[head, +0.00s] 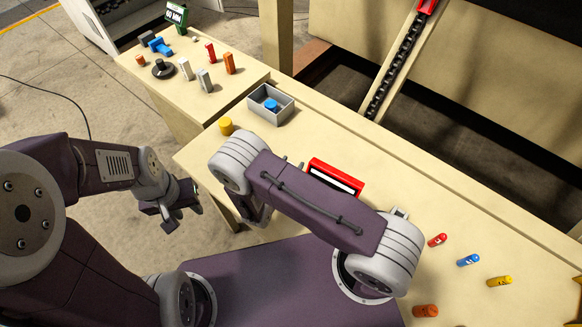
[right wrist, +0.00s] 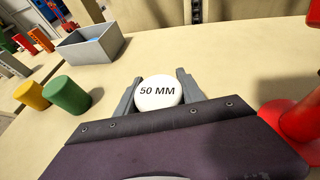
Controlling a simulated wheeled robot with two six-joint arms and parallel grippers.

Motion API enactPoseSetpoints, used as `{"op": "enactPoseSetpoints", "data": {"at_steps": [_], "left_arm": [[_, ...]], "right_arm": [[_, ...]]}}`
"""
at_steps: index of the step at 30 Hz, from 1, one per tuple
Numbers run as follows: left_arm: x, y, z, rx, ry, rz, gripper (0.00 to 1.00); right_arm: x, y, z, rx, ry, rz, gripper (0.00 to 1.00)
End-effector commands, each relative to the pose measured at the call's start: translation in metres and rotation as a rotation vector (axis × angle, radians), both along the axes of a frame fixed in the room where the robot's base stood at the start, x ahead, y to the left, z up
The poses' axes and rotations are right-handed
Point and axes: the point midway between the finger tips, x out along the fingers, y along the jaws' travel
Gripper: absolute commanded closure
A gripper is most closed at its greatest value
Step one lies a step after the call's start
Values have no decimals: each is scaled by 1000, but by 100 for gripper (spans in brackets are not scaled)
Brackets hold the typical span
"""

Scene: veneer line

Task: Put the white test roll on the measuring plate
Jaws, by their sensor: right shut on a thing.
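The white test roll (right wrist: 158,92), marked "50 MM" on its end, sits between the two fingers of my right gripper (right wrist: 160,91) in the right wrist view. The right gripper is shut on it, above the bench. In the head view my right arm hides the roll and most of that gripper. My left gripper (head: 182,208) is empty and looks open, over the floor beside the bench. A dark round piece with a knob (head: 163,69) stands on the far left table, near a small green display (head: 176,15); I cannot tell which piece is the measuring plate.
A grey bin (right wrist: 90,47) with a blue piece inside stands beyond yellow (right wrist: 32,94) and green (right wrist: 66,95) cylinders. A red-framed holder (head: 336,178) is right of my arm. Several coloured rolls lie at right on the bench (head: 430,180).

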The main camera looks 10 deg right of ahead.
Motion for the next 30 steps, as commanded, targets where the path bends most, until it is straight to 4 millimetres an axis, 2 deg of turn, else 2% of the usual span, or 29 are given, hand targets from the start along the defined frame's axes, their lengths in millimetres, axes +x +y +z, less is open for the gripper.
{"op": "enactPoseSetpoints", "data": {"at_steps": [4,15,16,18,26,30], "left_arm": [[0,0,2,0,0,0,64],[0,0,-4,0,0,0,64],[0,0,-2,0,0,0,64],[0,0,-2,0,0,0,64],[0,0,-1,0,0,0,64],[0,0,5,0,0,0,64]], "right_arm": [[0,0,-18,-1,-2,0,100],[0,0,-25,0,-1,0,100],[0,0,-23,-1,-1,0,46],[0,0,-23,0,0,0,33],[0,0,-22,0,0,0,33],[0,3,-14,1,-1,-1,33]]}}
